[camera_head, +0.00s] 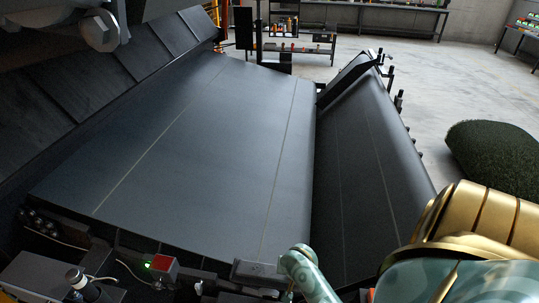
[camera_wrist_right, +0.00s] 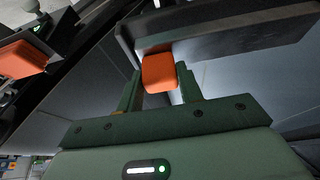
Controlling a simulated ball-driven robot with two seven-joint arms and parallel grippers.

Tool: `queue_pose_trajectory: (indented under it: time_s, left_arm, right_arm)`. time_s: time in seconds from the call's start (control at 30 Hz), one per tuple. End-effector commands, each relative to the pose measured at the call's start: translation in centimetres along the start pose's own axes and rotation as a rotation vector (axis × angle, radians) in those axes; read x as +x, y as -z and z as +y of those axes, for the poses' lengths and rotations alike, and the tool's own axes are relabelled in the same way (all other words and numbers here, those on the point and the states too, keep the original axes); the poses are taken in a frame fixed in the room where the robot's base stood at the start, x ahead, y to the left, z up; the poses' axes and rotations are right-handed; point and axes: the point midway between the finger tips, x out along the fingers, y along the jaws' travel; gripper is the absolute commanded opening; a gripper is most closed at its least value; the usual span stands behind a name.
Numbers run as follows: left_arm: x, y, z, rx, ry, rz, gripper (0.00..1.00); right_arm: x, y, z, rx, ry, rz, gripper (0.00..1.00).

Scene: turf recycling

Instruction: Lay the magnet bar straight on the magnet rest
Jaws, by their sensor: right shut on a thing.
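My right gripper (camera_wrist_right: 160,78) shows in the right wrist view, its two green fingers shut on an orange grip block (camera_wrist_right: 158,72). The block adjoins a long dark bar (camera_wrist_right: 225,38), which looks like the magnet bar and runs across the top of that view. The bar's left end is close to the fingers and its right end runs toward the picture's edge. In the head view my right arm comes in at the lower right, and its gripper cannot be made out. I cannot pick out the magnet rest with certainty. My left gripper is not in view.
A wide dark belt (camera_head: 200,130) with pale lines fills the middle of the head view. A second sloping dark belt (camera_head: 360,180) lies to its right. A red box (camera_head: 163,263) with a green light sits at the near edge. A turf roll (camera_head: 492,155) lies at right.

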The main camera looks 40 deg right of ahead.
Motion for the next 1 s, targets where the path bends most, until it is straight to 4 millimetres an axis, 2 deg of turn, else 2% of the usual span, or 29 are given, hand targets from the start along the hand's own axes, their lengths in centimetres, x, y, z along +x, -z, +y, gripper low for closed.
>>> queue_pose_trajectory:
  time_s: [0.97,1.0]
  left_arm:
    - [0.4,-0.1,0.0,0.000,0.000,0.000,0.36]
    - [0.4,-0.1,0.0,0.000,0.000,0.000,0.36]
  right_arm:
    - [1.2,-0.5,0.0,0.000,0.001,0.000,0.00]
    - [1.2,-0.5,0.0,0.000,0.001,0.000,0.47]
